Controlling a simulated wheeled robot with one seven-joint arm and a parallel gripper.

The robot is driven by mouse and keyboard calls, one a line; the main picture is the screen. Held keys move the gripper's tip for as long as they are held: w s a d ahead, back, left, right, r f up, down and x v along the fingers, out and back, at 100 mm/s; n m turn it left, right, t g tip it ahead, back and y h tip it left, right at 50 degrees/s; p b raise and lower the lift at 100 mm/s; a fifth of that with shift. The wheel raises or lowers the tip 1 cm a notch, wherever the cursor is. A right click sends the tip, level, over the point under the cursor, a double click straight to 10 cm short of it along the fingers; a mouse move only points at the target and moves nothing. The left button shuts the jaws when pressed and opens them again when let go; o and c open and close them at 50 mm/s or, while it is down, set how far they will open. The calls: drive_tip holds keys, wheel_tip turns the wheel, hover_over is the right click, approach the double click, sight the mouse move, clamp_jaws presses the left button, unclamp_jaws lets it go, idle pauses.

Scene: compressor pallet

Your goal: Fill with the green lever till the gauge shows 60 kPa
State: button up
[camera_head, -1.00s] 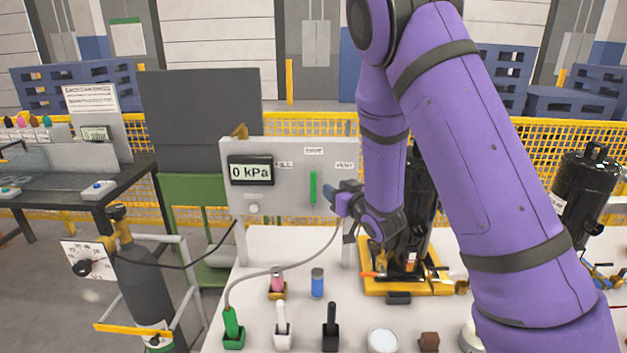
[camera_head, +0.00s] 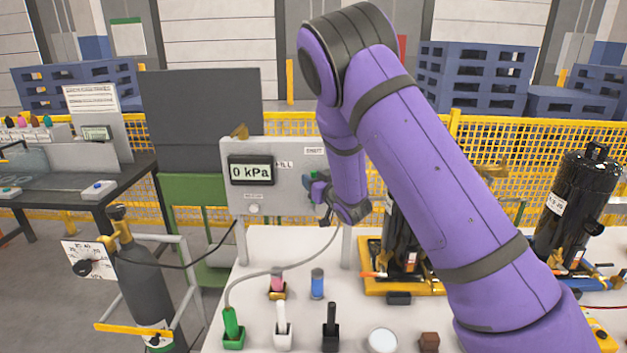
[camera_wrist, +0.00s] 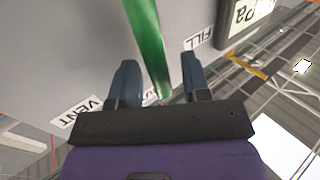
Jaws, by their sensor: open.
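The grey panel (camera_head: 290,200) stands upright at the back of the white table. Its gauge (camera_head: 251,170) reads 0 kPa. The green lever (camera_wrist: 148,45) shows in the wrist view between the two fingers of my gripper (camera_wrist: 156,75), with a gap on each side. The FILL label (camera_wrist: 211,45) is on the right there and the VENT label (camera_wrist: 77,118) on the left. In the head view my gripper (camera_head: 312,190) is at the panel and my arm hides most of the lever. My gripper is open.
A black compressor (camera_head: 402,245) stands on a yellow pallet behind my arm. A grey hose (camera_head: 270,270) runs to a green-handled fitting (camera_head: 232,328) at the table's front left. A pink-topped bottle (camera_head: 277,284) and a blue cylinder (camera_head: 317,284) stand below the panel.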

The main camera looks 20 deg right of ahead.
drive_tip(key=shift+w, duration=0.25)
clamp_jaws()
drive_tip(key=shift+a, duration=0.1)
